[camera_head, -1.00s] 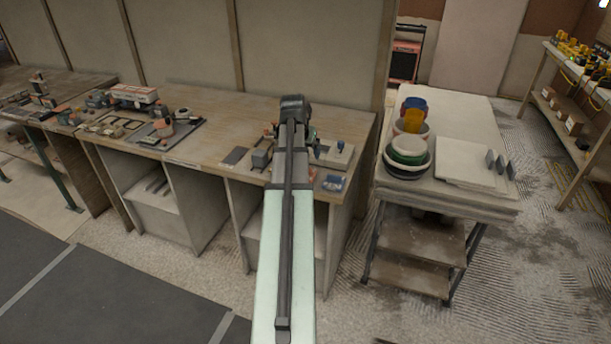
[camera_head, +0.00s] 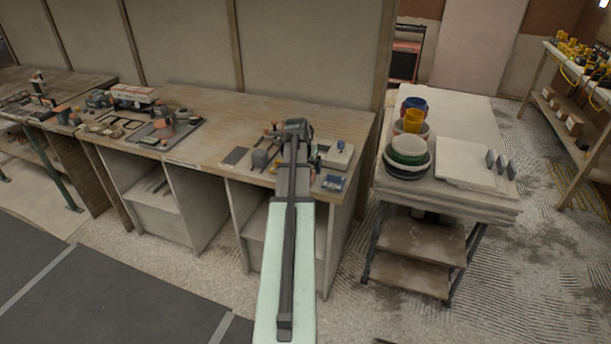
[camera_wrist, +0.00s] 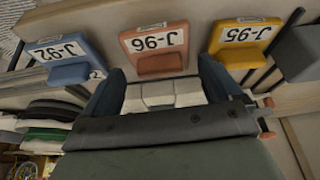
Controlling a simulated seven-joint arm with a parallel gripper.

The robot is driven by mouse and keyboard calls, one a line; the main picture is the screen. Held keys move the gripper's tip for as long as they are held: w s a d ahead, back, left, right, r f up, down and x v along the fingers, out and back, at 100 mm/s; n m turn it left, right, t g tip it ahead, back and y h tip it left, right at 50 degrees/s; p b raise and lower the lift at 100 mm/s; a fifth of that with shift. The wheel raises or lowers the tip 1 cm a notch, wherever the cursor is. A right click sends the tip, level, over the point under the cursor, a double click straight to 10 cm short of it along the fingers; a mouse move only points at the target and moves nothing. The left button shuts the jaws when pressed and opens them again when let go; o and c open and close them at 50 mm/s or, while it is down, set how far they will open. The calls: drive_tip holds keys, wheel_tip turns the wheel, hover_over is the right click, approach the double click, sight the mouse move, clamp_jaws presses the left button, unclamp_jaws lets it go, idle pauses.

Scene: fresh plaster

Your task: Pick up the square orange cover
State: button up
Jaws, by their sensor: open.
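In the wrist view, a square orange cover (camera_wrist: 156,43) with a white label reading J-96, upside down in the picture, lies between a blue cover (camera_wrist: 61,54) marked J-92 on the left and a yellow cover (camera_wrist: 241,42) marked J-95 on the right. My gripper (camera_wrist: 160,82) is open and empty; its dark blue fingertips stand on either side of the orange cover's near block, with a gap to it. I cannot tell the height between them. In the head view, my arm hides the orange cover, and the blue cover (camera_head: 333,183) shows right of the arm.
A trolley with stacked bowls (camera_head: 408,155) stands to the right. The bench's back middle is clear.

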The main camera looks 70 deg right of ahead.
drive_tip(key=shift+x, duration=1.1)
drive_tip(key=c, duration=0.8)
drive_tip(key=shift+r, duration=0.15)
drive_tip(key=shift+c, duration=0.2)
wheel_tip(320, 180, up, 9)
drive_tip(key=shift+f, duration=0.25)
drive_tip(key=shift+d+r, duration=0.2)
drive_tip(key=shift+r, duration=0.35)
drive_tip(key=s+d+r+n+t+y, duration=0.1)
drive_tip(key=d+n+t+y, duration=0.3)
drive_tip(key=d+n, duration=1.1)
drive_tip(key=shift+d+n, duration=0.2)
drive_tip(key=shift+n, duration=1)
